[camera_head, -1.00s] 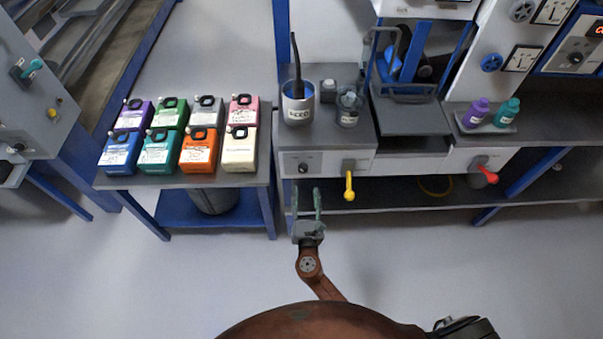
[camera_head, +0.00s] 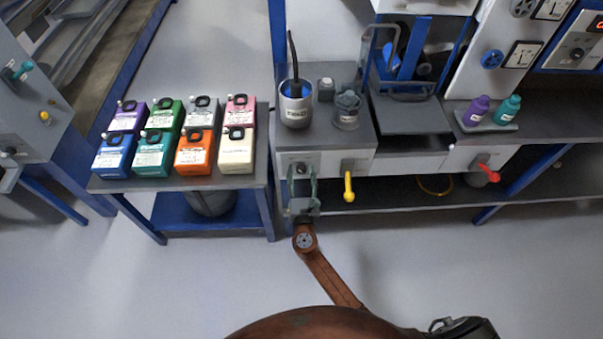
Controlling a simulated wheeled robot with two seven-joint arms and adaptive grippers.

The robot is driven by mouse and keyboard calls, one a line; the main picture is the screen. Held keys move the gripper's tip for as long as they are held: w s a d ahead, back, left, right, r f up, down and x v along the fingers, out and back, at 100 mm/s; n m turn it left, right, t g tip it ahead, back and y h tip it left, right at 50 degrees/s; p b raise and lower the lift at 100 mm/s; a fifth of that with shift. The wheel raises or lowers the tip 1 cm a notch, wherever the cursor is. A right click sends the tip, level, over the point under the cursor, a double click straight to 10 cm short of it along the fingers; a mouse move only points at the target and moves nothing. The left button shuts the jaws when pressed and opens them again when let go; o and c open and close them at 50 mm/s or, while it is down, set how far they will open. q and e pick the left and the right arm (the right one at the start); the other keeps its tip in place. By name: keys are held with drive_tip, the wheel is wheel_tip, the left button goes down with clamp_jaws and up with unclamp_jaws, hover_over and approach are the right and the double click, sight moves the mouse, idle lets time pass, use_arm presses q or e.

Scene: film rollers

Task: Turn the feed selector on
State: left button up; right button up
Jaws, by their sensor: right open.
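A small dark knob (camera_head: 300,168), which looks like the feed selector, sits on the white front panel (camera_head: 332,160) of the bench. The panel is below a grey pot (camera_head: 296,105) whose label seems to read FEED. My right gripper (camera_head: 301,172) is open, with one finger on each side of the knob in this view. Whether the fingers touch the knob I cannot tell. The gripper partly hides the knob, so its setting cannot be read. My left gripper is not in view.
A side table (camera_head: 180,183) with several coloured canisters stands at the left. A lower shelf (camera_head: 395,193) lies under the panel. The floor in front is clear.

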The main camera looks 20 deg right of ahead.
drive_tip(key=c, duration=1.2)
drive_tip(key=shift+o, duration=0.2)
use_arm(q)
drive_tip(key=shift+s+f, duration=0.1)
use_arm(e)
drive_tip(key=shift+f, duration=0.1)
drive_tip(key=m+b, duration=0.3)
drive_tip(key=m, duration=0.2)
drive_tip(key=shift+f+m, duration=0.15)
drive_tip(key=shift+m, duration=0.15)
drive_tip(key=m+b, duration=0.3)
drive_tip(key=m, duration=0.2)
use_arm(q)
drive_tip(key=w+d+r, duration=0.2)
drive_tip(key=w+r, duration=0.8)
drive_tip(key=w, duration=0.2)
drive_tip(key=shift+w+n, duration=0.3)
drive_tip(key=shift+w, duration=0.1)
use_arm(e)
drive_tip(key=shift+m, duration=0.8)
drive_tip(key=o, duration=1.2)
drive_tip(key=shift+r, duration=0.2)
drive_tip(key=shift+c, duration=0.2)
